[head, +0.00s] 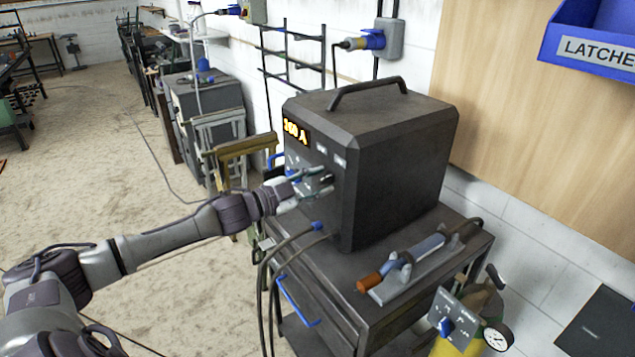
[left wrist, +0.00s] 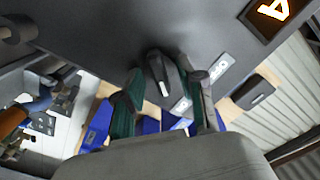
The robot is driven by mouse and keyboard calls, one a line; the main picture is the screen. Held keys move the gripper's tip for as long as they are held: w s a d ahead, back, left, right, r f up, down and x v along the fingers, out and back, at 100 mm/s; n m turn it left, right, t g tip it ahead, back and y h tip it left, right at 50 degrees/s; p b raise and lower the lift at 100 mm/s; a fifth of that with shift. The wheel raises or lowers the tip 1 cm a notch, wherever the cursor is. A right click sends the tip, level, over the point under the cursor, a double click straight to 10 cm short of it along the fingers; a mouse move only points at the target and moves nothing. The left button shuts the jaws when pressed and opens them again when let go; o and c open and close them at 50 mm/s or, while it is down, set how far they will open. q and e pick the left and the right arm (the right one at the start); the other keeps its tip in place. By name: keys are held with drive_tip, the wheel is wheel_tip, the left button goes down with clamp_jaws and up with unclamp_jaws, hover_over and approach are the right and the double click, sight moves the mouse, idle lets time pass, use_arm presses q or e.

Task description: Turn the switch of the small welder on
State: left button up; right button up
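The welder (head: 400,150) is a dark box with a top handle, standing on a metal cart. Its lit orange display (head: 296,133) shows a number ending in "A"; the display also shows in the left wrist view (left wrist: 272,12). My left gripper (head: 325,180) is at the welder's front panel. In the left wrist view its two fingers (left wrist: 166,105) are apart, on either side of a dark rotary knob (left wrist: 158,72) with a pale mark. I cannot tell whether they touch it. The gripper hides part of the panel in the head view. My right gripper is not in view.
The cart (head: 335,280) carries a torch-like tool (head: 420,258) in front of the welder. Cables hang from the welder's front. A panel with a blue knob (head: 446,325) and a gauge (head: 498,337) stand at lower right. The floor at left is open.

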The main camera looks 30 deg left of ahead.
use_arm(q)
drive_tip(key=shift+s+a+f, duration=0.15)
drive_tip(key=shift+s+a, duration=0.1)
drive_tip(key=shift+s, duration=0.2)
drive_tip(key=v, duration=1.1)
idle(0.5)
